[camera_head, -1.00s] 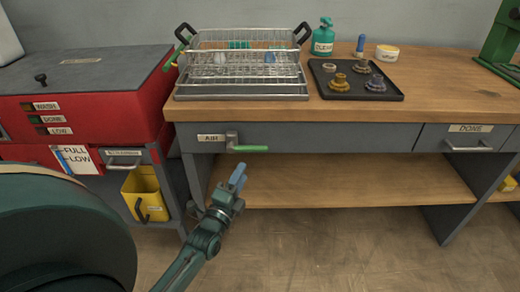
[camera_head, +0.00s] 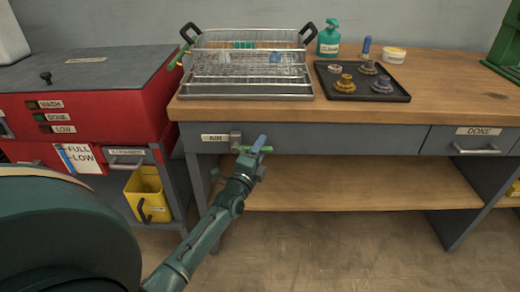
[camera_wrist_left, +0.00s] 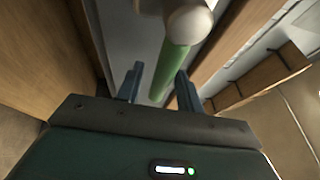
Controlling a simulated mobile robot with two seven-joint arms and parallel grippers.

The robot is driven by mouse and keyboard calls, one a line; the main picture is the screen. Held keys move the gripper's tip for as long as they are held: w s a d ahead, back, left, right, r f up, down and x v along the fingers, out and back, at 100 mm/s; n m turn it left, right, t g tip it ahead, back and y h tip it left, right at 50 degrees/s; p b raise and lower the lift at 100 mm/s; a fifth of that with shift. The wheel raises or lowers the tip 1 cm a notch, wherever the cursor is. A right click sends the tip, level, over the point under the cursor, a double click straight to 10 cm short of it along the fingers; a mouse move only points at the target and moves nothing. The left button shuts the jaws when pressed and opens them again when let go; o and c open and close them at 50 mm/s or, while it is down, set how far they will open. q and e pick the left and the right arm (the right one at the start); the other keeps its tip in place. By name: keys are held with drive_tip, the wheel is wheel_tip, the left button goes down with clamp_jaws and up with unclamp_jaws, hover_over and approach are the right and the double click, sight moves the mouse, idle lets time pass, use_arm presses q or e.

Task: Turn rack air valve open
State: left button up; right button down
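The air valve (camera_head: 236,138) is a grey body on the bench's front apron, beside the label reading AIR (camera_head: 214,138). Its green lever (camera_head: 268,149) points right, roughly level, along the apron. My left gripper (camera_head: 257,145) is at the lever in the head view, its blue fingers overlapping it and hiding its middle. In the left wrist view, the green lever (camera_wrist_left: 171,66) runs down between the two open fingers (camera_wrist_left: 158,85), with gaps beside it. The grey valve body (camera_wrist_left: 178,18) is at the top there. My right gripper is not in view.
The grey apron (camera_head: 330,139) lies behind the lever, with the wooden bench top (camera_head: 450,90) above and a lower shelf (camera_head: 350,190) below. A red washer cabinet (camera_head: 90,100) and yellow bin (camera_head: 147,195) stand left. A wire rack (camera_head: 250,62) and dark tray (camera_head: 362,90) sit on top.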

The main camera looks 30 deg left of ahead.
use_arm(q)
clamp_jaws()
idle(0.5)
